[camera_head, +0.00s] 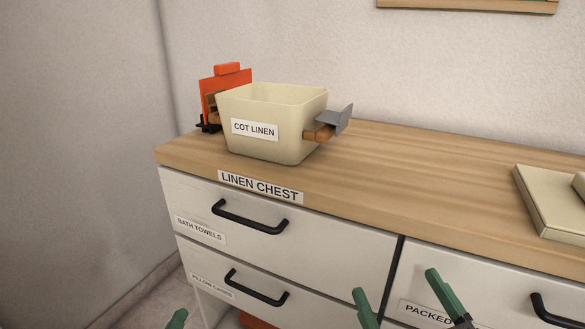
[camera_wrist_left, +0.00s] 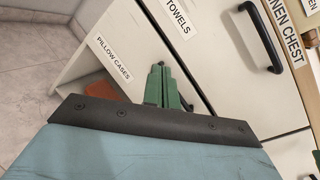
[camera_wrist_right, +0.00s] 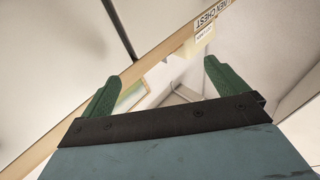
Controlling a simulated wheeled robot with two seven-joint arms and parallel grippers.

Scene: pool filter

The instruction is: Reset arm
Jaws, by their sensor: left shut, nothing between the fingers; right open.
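My left gripper (camera_head: 177,318) shows only as a green fingertip at the bottom edge of the head view. In the left wrist view its green fingers (camera_wrist_left: 162,72) are together with nothing between them, in front of the chest's drawer fronts. My right gripper (camera_head: 398,282) is at the bottom right of the head view, in front of the chest. Its two green fingers stand wide apart and empty, also in the right wrist view (camera_wrist_right: 160,74). The wooden chest top (camera_head: 400,186) carries the label LINEN CHEST (camera_head: 260,187).
A cream bin (camera_head: 285,147) marked COT LINEN stands on the chest top, with an orange item (camera_head: 226,88) behind it and a grey-and-brown piece (camera_head: 337,121) at its right. A flat beige box (camera_head: 545,205) lies at the right. Black handles (camera_head: 250,222) stick out from the drawers.

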